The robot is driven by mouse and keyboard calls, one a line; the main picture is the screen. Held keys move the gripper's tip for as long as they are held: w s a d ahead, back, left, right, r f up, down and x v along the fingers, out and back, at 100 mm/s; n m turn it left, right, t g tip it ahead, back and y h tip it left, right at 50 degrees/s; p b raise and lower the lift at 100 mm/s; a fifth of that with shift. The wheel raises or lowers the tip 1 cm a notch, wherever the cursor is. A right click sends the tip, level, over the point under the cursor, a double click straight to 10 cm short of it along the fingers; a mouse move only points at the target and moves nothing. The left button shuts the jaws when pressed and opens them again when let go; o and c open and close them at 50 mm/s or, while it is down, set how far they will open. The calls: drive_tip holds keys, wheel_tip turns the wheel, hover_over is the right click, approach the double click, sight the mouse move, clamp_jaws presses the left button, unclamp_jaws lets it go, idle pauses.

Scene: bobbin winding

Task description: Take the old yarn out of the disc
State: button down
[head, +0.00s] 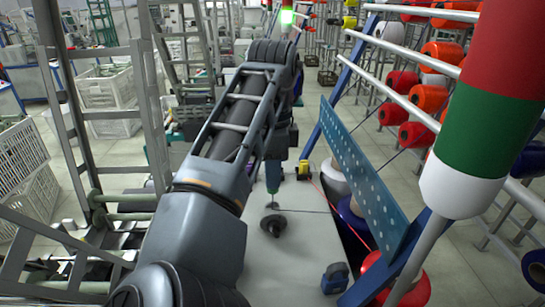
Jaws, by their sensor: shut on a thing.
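My gripper (272,190) points down at the middle of the picture, over the light table top. Its fingertips are small here and look closed on a thin dark strand, the old yarn (308,211), which runs from them to the right. A dark round disc (273,226) with a raised hub lies on the table just below the fingertips. Whether any yarn still sits in the disc is too small to tell.
A blue perforated panel (358,180) slants along the table's right side. A blue device (335,278) stands near the front right, a yellow one (303,170) farther back. A red thread (345,220) runs along the right edge. Yarn racks stand right, metal frames left.

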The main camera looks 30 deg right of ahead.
sight(273, 192)
drive_tip(key=shift+f+b, duration=0.75)
drive_tip(key=shift+f, duration=0.25)
drive_tip(key=shift+f+b, duration=0.5)
drive_tip(key=shift+f, duration=0.45)
drive_tip(key=shift+f, duration=0.35)
drive_tip(key=shift+f+b, duration=0.45)
drive_tip(key=shift+f, duration=0.2)
drive_tip(key=shift+r, duration=0.15)
drive_tip(key=shift+r+p, duration=1.4)
drive_tip(key=shift+r, duration=0.05)
drive_tip(key=shift+r, duration=0.15)
drive_tip(key=shift+r+p, duration=0.4)
drive_tip(key=shift+r, duration=0.9)
